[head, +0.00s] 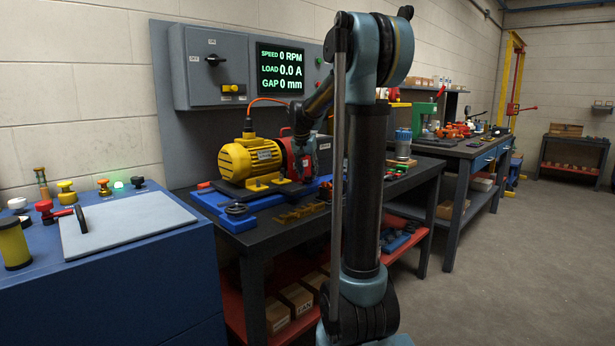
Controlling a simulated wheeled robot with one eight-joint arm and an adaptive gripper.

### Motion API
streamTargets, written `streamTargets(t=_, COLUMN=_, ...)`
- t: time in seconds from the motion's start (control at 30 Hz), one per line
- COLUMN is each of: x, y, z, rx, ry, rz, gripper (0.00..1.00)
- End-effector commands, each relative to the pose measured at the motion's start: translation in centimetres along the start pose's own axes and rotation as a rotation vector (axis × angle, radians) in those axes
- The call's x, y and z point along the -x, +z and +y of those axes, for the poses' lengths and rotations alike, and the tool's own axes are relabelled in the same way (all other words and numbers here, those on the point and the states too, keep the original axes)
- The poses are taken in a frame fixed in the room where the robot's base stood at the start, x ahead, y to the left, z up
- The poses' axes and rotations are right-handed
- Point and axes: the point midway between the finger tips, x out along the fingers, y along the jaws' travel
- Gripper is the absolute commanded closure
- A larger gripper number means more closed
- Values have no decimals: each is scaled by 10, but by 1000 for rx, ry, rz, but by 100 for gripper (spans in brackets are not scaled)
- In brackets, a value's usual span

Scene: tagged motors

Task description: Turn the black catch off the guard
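A red housing (291,153), which looks like the guard, stands just right of the yellow motor (250,159) on the workbench. I cannot make out the black catch on it; it is small or hidden by my arm. My gripper (309,160) reaches down from the upper right to the right side of the red housing. It is small and dark here, and I cannot tell whether it touches the housing or whether its fingers are open. My upright arm column covers what lies further right.
The motor sits on a blue base (236,223) on the dark bench (285,234). A grey control box (209,68) and a screen (281,69) reading 0 RPM stand behind. A blue cabinet (120,280) with knobs is at left. The floor at right is clear.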

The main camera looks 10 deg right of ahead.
Motion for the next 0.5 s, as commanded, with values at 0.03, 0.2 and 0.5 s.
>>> streamTargets(t=0.03, x=-5, y=0, z=0, rx=-1, ry=0, rz=0, gripper=64)
streamTargets(t=0.2, x=-13, y=0, z=0, rx=-1, ry=0, rz=0, gripper=64)
streamTargets(t=0.5, x=-14, y=0, z=0, rx=-1, ry=0, rz=0, gripper=69)
